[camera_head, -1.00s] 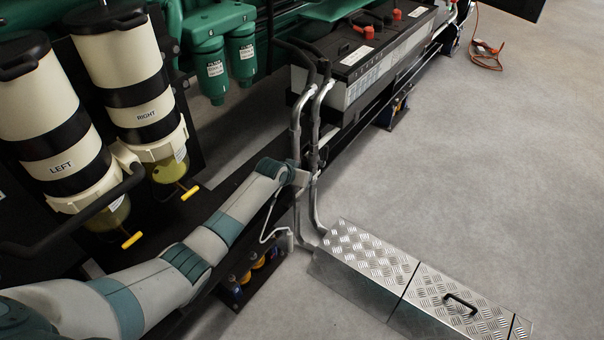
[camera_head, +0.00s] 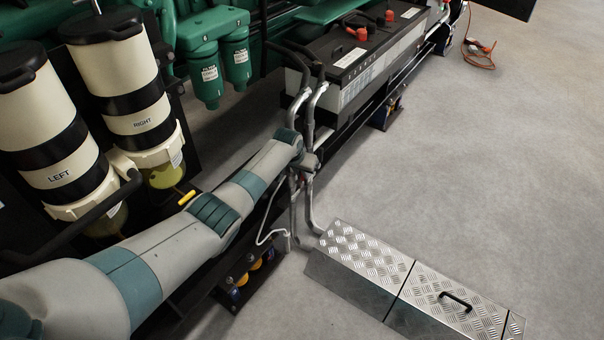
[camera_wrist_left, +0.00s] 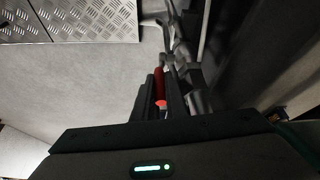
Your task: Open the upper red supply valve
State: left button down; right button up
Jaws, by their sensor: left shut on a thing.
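The red valve handle (camera_wrist_left: 159,84) shows in the left wrist view as a narrow red bar between the dark fingers of my left gripper (camera_wrist_left: 162,98). The fingers are shut on it. Its lower end is brighter red, and grey pipework lies just beyond it. In the head view my left gripper (camera_head: 309,164) is beside the two metal pipes (camera_head: 311,110) below the battery box. There the handle and valve body are hidden or too small to make out. My right gripper is in neither view.
A tread-plate cover (camera_head: 375,266) with a black handle lies on the floor at the lower right. The battery box (camera_head: 352,65) stands behind the pipes. Filters marked LEFT (camera_head: 55,150) and RIGHT (camera_head: 125,85) stand at left. The grey floor at right is mostly clear.

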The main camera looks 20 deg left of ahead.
pick_arm(q)
jog(key=c, duration=1.8)
grip_release()
jog(key=shift+o, duration=0.2)
jog(key=shift+r, duration=0.1)
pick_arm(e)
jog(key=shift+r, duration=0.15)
